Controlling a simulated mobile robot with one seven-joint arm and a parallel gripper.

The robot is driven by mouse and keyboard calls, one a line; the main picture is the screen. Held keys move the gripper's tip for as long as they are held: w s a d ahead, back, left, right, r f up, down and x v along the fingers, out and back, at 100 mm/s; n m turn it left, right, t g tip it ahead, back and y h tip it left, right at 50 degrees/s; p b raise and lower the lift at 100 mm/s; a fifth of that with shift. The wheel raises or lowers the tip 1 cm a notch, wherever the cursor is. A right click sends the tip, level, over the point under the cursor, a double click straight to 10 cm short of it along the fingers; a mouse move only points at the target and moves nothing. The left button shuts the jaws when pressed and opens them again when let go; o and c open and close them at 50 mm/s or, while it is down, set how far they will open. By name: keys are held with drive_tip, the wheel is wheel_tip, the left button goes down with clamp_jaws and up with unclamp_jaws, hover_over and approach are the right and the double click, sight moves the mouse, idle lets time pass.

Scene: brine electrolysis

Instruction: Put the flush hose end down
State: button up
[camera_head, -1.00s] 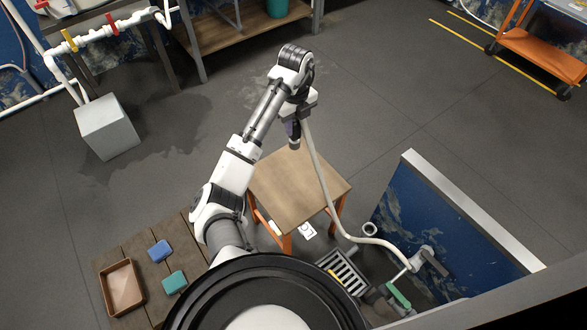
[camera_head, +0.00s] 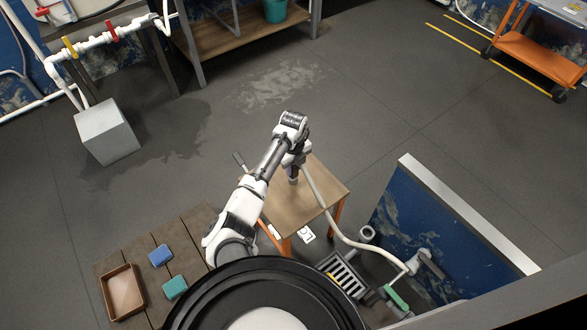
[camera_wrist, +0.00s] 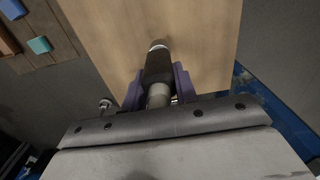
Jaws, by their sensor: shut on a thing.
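The flush hose (camera_head: 328,217) is a cream tube that runs from my gripper down past the right side of the stool to the fittings by the floor drain. My gripper (camera_head: 293,172) is over the stool's wooden top (camera_head: 325,187). In the wrist view my gripper (camera_wrist: 158,85) has its purple fingers shut on the hose end (camera_wrist: 157,62), a dark sleeve with a pale metal tip. The tip points over the wooden top. I cannot tell whether the hose end touches the wood.
A floor drain grate (camera_head: 342,274) and a green-handled valve (camera_head: 396,298) lie right of the stool. A blue partition (camera_head: 420,230) stands further right. A slatted table at lower left holds a brown tray (camera_head: 123,292), a blue sponge (camera_head: 160,255) and a teal sponge (camera_head: 175,288).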

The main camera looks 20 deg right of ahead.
drive_tip(key=shift+f, duration=1.05)
drive_tip(key=shift+f, duration=0.25)
drive_tip(key=o, duration=1.1)
drive_tip(key=shift+r, duration=0.1)
wheel_tip(320, 180, up, 12)
drive_tip(key=shift+r+b, duration=0.2)
drive_tip(key=shift+b, duration=0.25)
